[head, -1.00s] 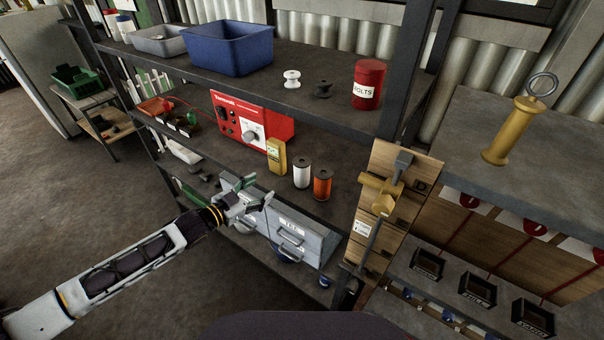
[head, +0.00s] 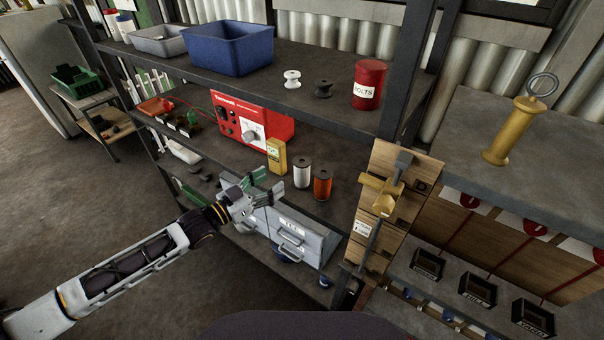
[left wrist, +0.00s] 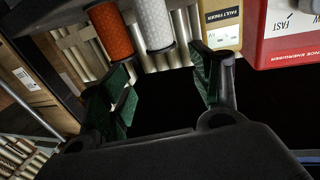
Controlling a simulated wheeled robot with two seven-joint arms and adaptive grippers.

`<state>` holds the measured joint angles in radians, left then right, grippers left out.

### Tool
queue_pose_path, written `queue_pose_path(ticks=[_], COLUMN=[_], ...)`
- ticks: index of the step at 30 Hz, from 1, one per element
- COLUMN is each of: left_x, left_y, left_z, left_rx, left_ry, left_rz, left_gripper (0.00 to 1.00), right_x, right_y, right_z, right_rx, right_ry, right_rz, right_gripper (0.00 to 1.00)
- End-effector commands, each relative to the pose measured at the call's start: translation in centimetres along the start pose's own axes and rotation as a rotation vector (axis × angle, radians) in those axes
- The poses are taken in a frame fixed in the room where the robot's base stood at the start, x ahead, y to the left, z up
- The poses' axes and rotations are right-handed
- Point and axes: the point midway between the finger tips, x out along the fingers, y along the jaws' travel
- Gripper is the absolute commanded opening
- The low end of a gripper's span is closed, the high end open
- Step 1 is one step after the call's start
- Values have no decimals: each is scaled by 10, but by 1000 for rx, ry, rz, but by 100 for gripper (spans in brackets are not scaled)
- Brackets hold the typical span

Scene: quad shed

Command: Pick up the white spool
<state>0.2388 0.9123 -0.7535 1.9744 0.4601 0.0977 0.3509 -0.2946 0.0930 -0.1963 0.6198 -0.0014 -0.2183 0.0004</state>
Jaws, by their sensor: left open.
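The white spool (head: 302,174) stands upright on the middle shelf, with dark end caps, just left of an orange spool (head: 322,184). My left gripper (head: 268,185) is open and empty, to the left of the white spool and apart from it. In the left wrist view the white spool (left wrist: 151,24) shows beyond the open green-padded fingers (left wrist: 160,78), with the orange spool (left wrist: 112,32) beside it. My right gripper is not in view.
A yellow fault finder box (head: 276,156) stands left of the white spool, and a red energiser (head: 250,122) behind it. The upper shelf (head: 330,112) overhangs. Grey drawers (head: 300,240) sit below. A wooden board (head: 386,220) stands to the right.

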Motion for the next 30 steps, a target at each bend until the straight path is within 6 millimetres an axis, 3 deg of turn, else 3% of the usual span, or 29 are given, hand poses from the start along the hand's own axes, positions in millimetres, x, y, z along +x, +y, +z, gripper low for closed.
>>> queue_pose_path(ticks=[30], left_x=[81], left_y=[0], left_z=[0], left_rx=[1], left_ry=[1], left_rz=[0], left_gripper=[64], right_x=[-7], right_y=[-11], right_z=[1], right_rx=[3], right_ry=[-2], right_rz=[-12], right_gripper=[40])
